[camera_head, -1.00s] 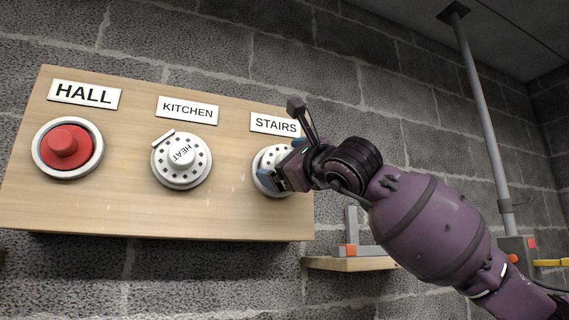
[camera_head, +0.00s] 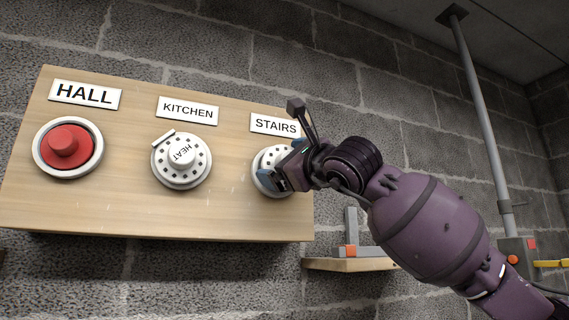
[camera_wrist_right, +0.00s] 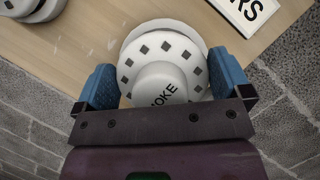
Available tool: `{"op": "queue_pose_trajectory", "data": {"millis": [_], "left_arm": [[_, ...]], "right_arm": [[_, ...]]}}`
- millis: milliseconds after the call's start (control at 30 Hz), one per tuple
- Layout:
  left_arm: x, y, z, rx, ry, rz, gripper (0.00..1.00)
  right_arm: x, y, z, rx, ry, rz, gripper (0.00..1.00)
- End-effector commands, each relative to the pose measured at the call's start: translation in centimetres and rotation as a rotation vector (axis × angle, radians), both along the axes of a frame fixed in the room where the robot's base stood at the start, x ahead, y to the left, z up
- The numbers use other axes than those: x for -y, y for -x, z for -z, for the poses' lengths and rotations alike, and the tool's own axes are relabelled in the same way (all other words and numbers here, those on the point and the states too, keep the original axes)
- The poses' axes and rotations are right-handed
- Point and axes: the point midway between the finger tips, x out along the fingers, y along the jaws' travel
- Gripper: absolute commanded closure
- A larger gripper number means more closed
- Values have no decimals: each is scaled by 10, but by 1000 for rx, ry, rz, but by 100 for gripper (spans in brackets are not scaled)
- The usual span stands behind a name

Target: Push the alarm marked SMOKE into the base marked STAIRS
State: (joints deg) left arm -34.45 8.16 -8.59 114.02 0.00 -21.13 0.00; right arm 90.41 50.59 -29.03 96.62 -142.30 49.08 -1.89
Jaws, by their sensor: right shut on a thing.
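The white alarm with the lettering "...MOKE" (camera_wrist_right: 160,82) fills the middle of the right wrist view, with dark square vents around its raised centre. It is at the STAIRS place on the wooden board, below the STAIRS label (camera_head: 275,124). My right gripper (camera_head: 279,179) is shut on it, with blue fingers on either side, as the wrist view (camera_wrist_right: 165,90) shows. A pale ring (camera_wrist_right: 135,32) shows behind the alarm's far edge; I cannot tell whether the alarm is fully seated in it. In the head view the gripper hides much of the alarm (camera_head: 265,160). My left gripper is not in view.
The wooden board (camera_head: 120,205) also bears a white HEAT alarm (camera_head: 182,158) under the KITCHEN label and a red cap (camera_head: 69,146) in a white ring under HALL. A small shelf (camera_head: 345,265) with grey and orange parts is below right. A grey pipe (camera_head: 485,110) stands further right.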

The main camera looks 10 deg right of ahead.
Motion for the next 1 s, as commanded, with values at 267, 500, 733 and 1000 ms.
{"op": "queue_pose_trajectory", "data": {"millis": [267, 500, 733, 1000], "left_arm": [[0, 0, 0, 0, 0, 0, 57], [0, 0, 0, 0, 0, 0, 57], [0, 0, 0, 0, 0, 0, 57], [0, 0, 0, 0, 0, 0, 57]], "right_arm": [[0, 0, 0, 1, 0, -1, 29], [0, -2, 0, 1, 0, -1, 29], [-1, -4, 0, 1, 0, -1, 29], [-1, -6, 0, 1, 0, -1, 29]]}}
